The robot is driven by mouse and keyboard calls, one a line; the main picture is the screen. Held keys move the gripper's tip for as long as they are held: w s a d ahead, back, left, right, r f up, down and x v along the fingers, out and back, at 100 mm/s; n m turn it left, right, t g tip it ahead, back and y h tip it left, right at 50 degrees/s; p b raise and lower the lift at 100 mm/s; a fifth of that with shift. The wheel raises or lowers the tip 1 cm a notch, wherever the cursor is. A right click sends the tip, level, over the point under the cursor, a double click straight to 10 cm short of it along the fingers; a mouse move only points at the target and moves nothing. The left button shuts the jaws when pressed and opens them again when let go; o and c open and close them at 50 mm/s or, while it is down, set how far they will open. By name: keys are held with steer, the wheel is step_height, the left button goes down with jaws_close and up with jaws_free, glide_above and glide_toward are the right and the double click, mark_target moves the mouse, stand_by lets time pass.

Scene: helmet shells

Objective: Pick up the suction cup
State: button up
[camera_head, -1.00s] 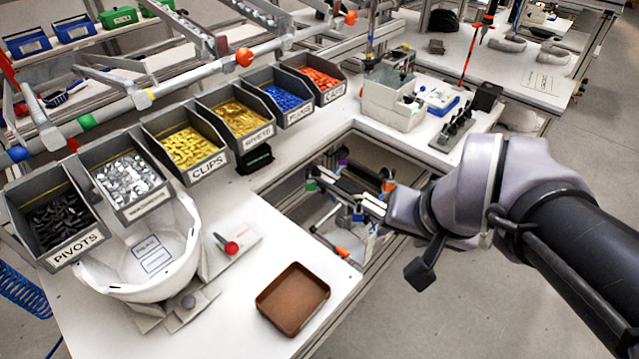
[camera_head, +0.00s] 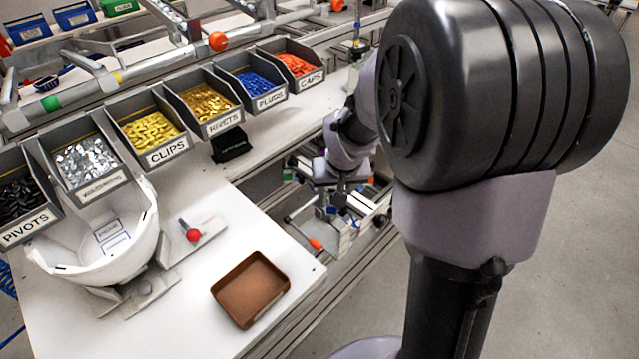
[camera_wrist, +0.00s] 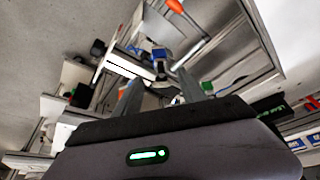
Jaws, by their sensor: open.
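No suction cup can be made out with certainty in either view. My gripper (camera_head: 338,190) hangs over the gap beside the white bench, above a lower frame with tools. In the wrist view my gripper (camera_wrist: 158,92) has its two grey fingers apart, with nothing seen held between them. Beyond the fingers is a cluttered rig with a small blue part (camera_wrist: 160,54). An orange-ended bar (camera_wrist: 176,7) lies at the top of that view.
A brown tray (camera_head: 250,290) and a white helmet shell (camera_head: 105,240) on a stand sit on the white bench (camera_head: 190,325). A red knob (camera_head: 193,236) is between them. Labelled bins, including clips (camera_head: 150,132), line the back. Open floor is at the right.

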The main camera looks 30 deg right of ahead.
steer(key=b+x, duration=0.1)
steer(key=x, duration=0.1)
steer(key=b+x, duration=0.1)
steer(key=x, duration=0.1)
steer(key=shift+a+f, duration=0.1)
steer(key=shift+f, duration=0.35)
steer(key=shift+w+f+b, duration=0.2)
steer(key=shift+f+b, duration=0.05)
steer(key=shift+b, duration=0.05)
steer(key=shift+r, duration=0.15)
steer(key=shift+c, duration=0.2)
jaws_close()
steer(key=shift+r, duration=0.1)
